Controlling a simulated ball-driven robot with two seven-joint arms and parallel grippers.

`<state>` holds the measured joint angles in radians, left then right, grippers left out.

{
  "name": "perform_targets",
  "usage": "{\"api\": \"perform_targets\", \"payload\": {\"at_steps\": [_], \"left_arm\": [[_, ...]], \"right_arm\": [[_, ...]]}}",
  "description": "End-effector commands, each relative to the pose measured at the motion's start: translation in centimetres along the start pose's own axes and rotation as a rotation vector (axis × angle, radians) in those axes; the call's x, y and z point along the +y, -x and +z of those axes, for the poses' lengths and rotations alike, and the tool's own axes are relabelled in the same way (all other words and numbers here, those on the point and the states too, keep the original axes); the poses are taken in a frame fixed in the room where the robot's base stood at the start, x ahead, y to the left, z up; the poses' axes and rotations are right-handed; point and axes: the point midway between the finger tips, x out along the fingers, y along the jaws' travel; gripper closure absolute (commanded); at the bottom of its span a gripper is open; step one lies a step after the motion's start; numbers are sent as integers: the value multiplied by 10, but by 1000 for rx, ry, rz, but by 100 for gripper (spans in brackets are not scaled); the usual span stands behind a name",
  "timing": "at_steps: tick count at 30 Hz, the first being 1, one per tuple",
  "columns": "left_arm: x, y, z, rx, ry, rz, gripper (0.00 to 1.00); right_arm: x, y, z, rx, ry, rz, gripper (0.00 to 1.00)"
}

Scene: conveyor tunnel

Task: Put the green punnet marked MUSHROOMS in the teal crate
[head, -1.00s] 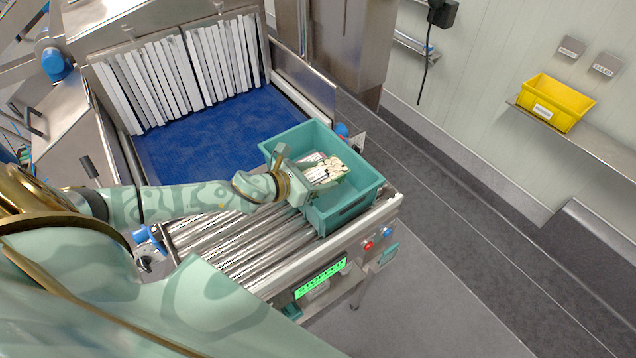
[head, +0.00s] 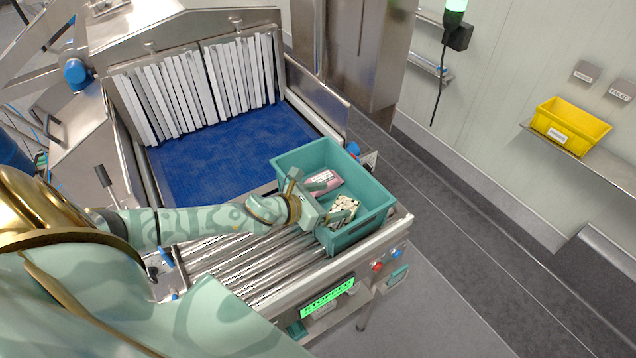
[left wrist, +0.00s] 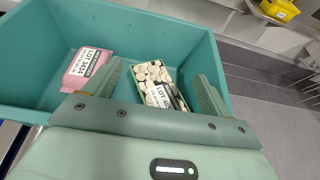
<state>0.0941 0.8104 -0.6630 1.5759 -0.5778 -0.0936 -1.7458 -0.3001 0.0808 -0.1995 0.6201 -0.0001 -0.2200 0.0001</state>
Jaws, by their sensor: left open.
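The teal crate (head: 372,187) stands on the rollers and also shows in the left wrist view (left wrist: 28,62). The punnet of pale mushrooms (head: 343,209) lies inside it, at the near side in the head view. In the left wrist view the punnet (left wrist: 152,74) shows a dark green edge and a white lot label; the word MUSHROOMS is not readable. My left gripper (head: 328,199) reaches over the crate's left wall. Its fingers (left wrist: 160,85) are open, one on each side of the punnet, with gaps visible. My right gripper is not in view.
A pink pack (head: 322,181) with a white label lies in the crate beside the punnet. Behind are a blue belt (head: 225,140) and a strip curtain (head: 200,80). A yellow bin (head: 570,126) sits on a wall shelf at the right. The crate's far right inside looks free.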

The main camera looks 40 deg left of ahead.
Motion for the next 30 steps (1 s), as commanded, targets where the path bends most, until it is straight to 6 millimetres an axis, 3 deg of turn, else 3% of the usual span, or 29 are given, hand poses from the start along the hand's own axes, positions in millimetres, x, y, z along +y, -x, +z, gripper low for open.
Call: {"api": "perform_targets", "payload": {"at_steps": [15,21,30], "left_arm": [[0,98,-1,3,-1,-1,17],[0,116,0,0,-1,0,17],[0,121,2,-2,-2,0,17]], "right_arm": [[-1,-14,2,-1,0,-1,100],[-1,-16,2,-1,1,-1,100],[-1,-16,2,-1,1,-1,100]]}}
